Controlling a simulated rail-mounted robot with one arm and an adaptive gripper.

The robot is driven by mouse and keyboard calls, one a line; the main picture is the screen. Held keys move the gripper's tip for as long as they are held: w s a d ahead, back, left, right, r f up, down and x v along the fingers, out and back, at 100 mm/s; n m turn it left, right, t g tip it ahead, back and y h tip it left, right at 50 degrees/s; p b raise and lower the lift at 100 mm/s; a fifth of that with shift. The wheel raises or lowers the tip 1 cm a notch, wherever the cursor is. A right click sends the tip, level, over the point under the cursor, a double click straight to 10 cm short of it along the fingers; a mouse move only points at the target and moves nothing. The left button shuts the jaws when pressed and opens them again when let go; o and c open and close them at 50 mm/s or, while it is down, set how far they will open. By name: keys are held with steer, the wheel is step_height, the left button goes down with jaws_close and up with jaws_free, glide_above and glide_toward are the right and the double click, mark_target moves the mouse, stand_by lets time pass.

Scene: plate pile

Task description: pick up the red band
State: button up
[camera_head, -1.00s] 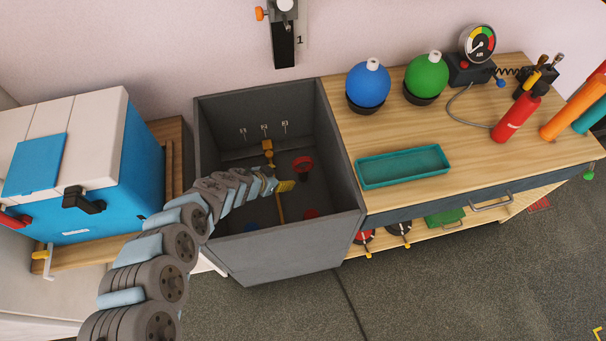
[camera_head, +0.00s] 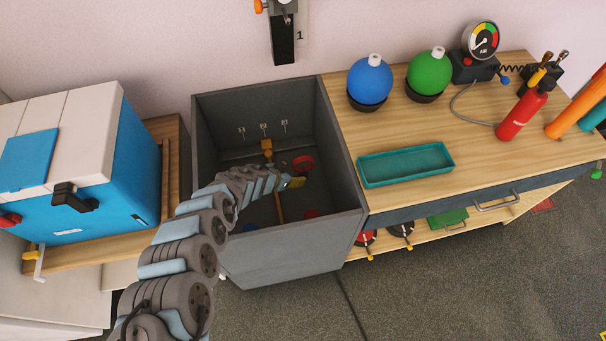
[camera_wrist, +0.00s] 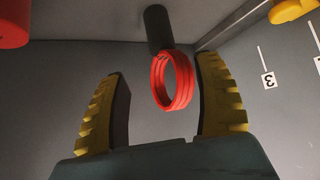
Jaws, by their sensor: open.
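The red band (camera_wrist: 183,85) is a ribbed ring in the wrist view. It appears to hang around a dark round peg (camera_wrist: 157,28). My gripper (camera_wrist: 166,85) has two yellow-padded fingers spread apart, with the band showing in the gap between them and touching neither finger. How far the band lies beyond the fingertips is hard to tell. In the head view my gripper (camera_head: 290,182) is inside the grey open bin (camera_head: 285,258), small and partly hidden by my arm. A red round thing (camera_head: 303,164) shows just beyond it; I cannot tell if this is the band.
Grey walls close in around my gripper. In the wrist view a red thing (camera_wrist: 12,24) is at upper left, a yellow thing (camera_wrist: 292,9) at upper right, and a label "3" (camera_wrist: 268,80) on the wall. A bench with a teal tray (camera_head: 406,165) stands right of the bin.

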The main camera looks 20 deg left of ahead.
mark_target(300, 173)
steer(key=shift+b+x, duration=1)
steer(key=shift+x, duration=1)
steer(key=b+x, duration=0.3)
steer(key=shift+a+f, duration=0.15)
steer(key=shift+f, duration=0.15)
steer(key=shift+w+d+f+b, duration=0.2)
steer(key=shift+w+f+b, duration=0.25)
steer(key=shift+w+b, duration=0.1)
jaws_close()
